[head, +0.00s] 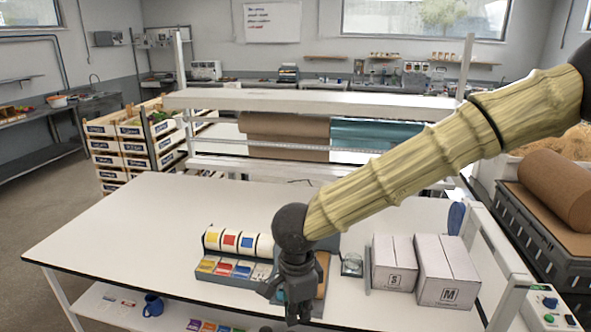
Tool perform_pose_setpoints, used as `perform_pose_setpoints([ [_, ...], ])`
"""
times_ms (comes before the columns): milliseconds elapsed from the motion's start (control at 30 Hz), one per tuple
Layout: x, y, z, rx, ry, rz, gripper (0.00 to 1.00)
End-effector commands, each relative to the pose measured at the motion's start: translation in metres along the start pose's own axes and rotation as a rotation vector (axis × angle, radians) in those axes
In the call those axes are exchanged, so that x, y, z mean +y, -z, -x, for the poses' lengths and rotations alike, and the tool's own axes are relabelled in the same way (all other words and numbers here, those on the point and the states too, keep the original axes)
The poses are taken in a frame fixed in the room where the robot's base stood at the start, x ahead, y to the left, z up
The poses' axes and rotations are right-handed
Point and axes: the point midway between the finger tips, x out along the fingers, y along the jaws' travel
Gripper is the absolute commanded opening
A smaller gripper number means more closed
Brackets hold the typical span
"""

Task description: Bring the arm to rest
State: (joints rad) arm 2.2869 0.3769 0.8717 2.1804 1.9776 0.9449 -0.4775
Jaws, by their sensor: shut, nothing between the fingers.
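My arm (400,178) reaches in from the upper right in a pale ribbed sleeve, over the white work table (120,225). My gripper (290,312) hangs below the dark wrist joint and points down at the table's front middle. It is shut and empty. Behind it, a grey-blue holder and a brown item are partly hidden, so I cannot tell whether it touches them.
Left of my gripper stands a dispenser (222,241) with coloured labels. Paper rolls (285,130) hang behind; a crate (540,240) stands right. The table's left is clear.

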Motion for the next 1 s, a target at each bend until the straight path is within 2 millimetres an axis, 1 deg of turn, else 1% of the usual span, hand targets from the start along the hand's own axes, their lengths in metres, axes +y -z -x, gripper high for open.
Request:
perform_pose_setpoints([
  [33,0.001,0.003,-0.012,0.01,-0.001,0.006,0.0],
  [167,0.002,0.012,-0.036,0.041,0.007,0.027,0.0],
  [367,0.005,0.03,-0.08,0.097,0.021,0.072,0.0],
  [467,0.01,0.04,-0.109,0.128,0.028,0.106,0.0],
  [567,0.016,0.052,-0.144,0.164,0.038,0.152,0.0],
  [600,0.019,0.058,-0.162,0.181,0.041,0.175,0.0],
  [667,0.026,0.068,-0.19,0.207,0.047,0.219,0.0],
  [700,0.032,0.074,-0.209,0.221,0.051,0.252,0.0],
  [767,0.041,0.082,-0.237,0.241,0.058,0.302,0.0],
  [800,0.048,0.088,-0.255,0.253,0.061,0.337,0.0],
  [867,0.059,0.094,-0.28,0.264,0.067,0.393,0.0],
  [900,0.066,0.099,-0.297,0.27,0.069,0.43,0.0],
  [967,0.079,0.104,-0.321,0.275,0.072,0.487,0.0],
  [1000,0.088,0.107,-0.337,0.275,0.072,0.526,0.0],
])
